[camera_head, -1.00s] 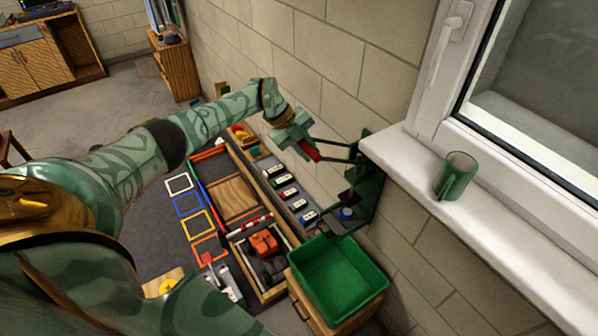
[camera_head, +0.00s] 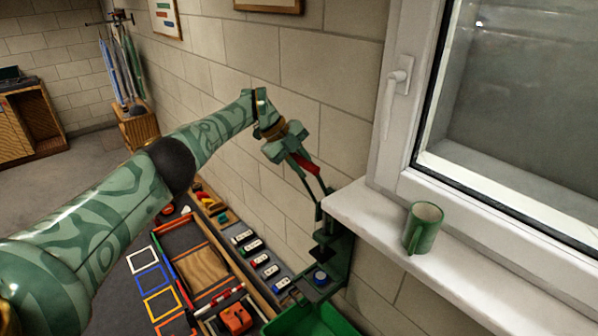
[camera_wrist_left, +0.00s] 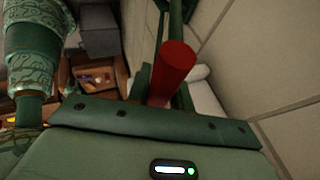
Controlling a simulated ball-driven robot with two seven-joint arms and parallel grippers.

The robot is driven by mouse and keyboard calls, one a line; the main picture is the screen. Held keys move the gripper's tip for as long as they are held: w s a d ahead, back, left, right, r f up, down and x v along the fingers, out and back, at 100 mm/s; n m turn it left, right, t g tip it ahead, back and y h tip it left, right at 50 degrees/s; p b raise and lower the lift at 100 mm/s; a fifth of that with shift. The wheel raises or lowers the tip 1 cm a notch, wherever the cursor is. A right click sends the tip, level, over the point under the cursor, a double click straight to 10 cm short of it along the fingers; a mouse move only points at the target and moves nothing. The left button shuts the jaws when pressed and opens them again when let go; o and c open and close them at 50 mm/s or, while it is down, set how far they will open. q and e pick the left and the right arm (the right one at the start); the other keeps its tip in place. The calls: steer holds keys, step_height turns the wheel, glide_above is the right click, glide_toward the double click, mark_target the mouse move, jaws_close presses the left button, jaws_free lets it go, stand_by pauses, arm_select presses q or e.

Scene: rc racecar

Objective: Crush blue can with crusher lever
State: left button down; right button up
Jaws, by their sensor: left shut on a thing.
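The green can crusher (camera_head: 338,258) is mounted on the wall below the window sill. Its lever slopes up and left from it to a red handle (camera_head: 305,164). My left gripper (camera_head: 298,158) is shut on this red handle; the handle also shows in the left wrist view (camera_wrist_left: 174,70), sticking out past the gripper body. The blue can (camera_head: 320,277) stands upright low in the crusher, below the raised lever. Only its top and part of its side show. My right gripper is not in view.
A green bin (camera_head: 318,322) lies below the crusher. Several toy cars (camera_head: 263,260) stand in a row left of the can. A green mug (camera_head: 423,228) stands on the window sill (camera_head: 368,215), which juts out close to the lever's right.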

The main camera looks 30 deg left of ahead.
arm_select(q)
steer(key=shift+d, duration=0.1)
steer(key=c, duration=1.3)
jaws_free()
steer(key=shift+w+d, duration=0.1)
steer(key=shift+w, duration=0.1)
steer(key=shift+o, duration=0.2)
steer(key=shift+s+a+r, duration=0.15)
steer(key=shift+a+r, duration=0.1)
steer(key=shift+a, duration=0.05)
steer(key=b+v, duration=0.1)
steer(key=v, duration=1.4)
steer(key=shift+r, duration=0.3)
steer(key=shift+a, duration=0.1)
